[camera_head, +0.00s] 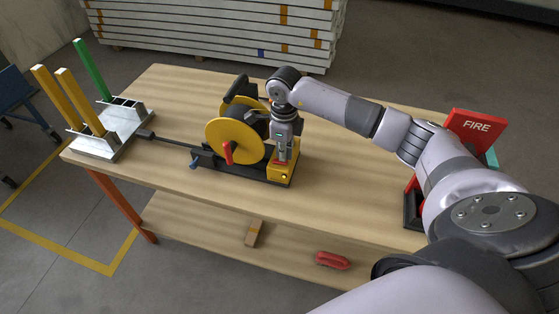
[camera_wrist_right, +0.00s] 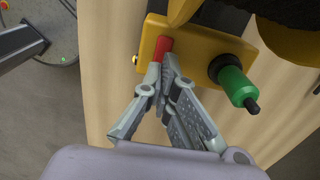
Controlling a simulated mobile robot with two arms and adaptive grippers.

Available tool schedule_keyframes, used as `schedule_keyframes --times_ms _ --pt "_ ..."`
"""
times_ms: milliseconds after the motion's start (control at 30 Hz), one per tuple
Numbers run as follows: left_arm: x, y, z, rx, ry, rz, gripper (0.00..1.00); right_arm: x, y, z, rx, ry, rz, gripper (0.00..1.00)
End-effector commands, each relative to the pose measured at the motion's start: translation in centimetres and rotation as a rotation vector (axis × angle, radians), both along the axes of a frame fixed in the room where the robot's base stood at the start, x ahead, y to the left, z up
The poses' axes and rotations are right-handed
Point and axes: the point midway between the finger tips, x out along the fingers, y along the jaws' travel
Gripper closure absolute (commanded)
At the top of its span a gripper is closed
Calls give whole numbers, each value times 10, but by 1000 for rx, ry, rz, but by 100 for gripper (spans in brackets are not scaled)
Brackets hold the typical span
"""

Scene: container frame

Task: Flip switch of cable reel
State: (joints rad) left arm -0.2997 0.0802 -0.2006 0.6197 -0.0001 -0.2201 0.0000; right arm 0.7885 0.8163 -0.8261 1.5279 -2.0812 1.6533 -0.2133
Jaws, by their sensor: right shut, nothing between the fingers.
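The cable reel (camera_head: 222,131) stands on the wooden table, with a yellow disc, a black drum and a yellow box (camera_head: 285,174) at its right front. A small red switch (camera_wrist_right: 164,46) sits on the face of the yellow box in the right wrist view. It shows as a thin red strip in the head view. My right gripper (camera_wrist_right: 169,72) is shut and empty, pointing at the box. Its fingertips are at the red switch and overlap its lower end; I cannot tell whether they touch. My left gripper is not in view.
A green connector (camera_wrist_right: 235,86) sticks out of the box beside my right fingers. A metal stand (camera_head: 118,125) with yellow and green posts is at the table's left. A red FIRE sign (camera_head: 474,130) stands at the right. The table front (camera_head: 340,205) is clear.

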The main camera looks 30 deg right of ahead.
Motion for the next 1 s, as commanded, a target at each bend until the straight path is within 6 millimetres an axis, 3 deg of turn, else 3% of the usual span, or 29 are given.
schedule_keyframes --times_ms 1000 --pt "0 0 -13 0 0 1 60 0 0 -16 0 0 0 100"
